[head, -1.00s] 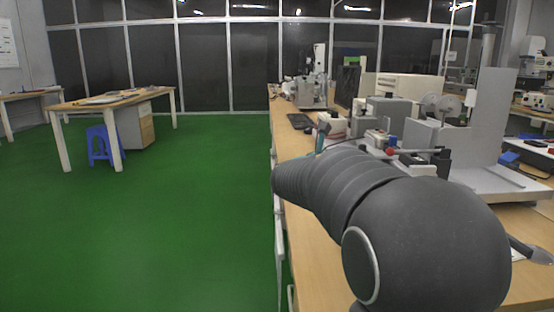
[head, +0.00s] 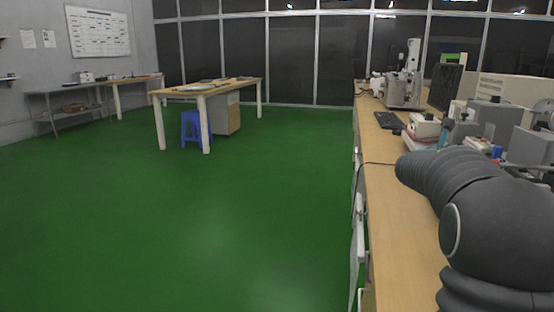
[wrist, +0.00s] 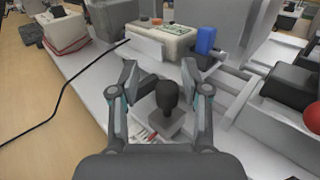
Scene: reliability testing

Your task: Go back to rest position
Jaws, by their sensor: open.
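My gripper (wrist: 160,78) shows in the wrist view with its two fingers apart and nothing between the tips. Below and between the fingers is a black knob on a grey block (wrist: 167,97), part of the equipment on the bench; I cannot tell whether it touches anything of mine. A blue part (wrist: 205,40) and a light box with buttons (wrist: 160,38) lie beyond the fingertips. In the head view my dark arm reaches over the right-hand bench (head: 395,215), and the gripper is hidden there.
Test devices, including a grey box (head: 490,120), crowd the bench. A black cable (wrist: 50,118) lies on it. A wide green floor (head: 200,230) is clear to the left. A wooden table (head: 205,88) with a blue stool (head: 190,128) stands farther back.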

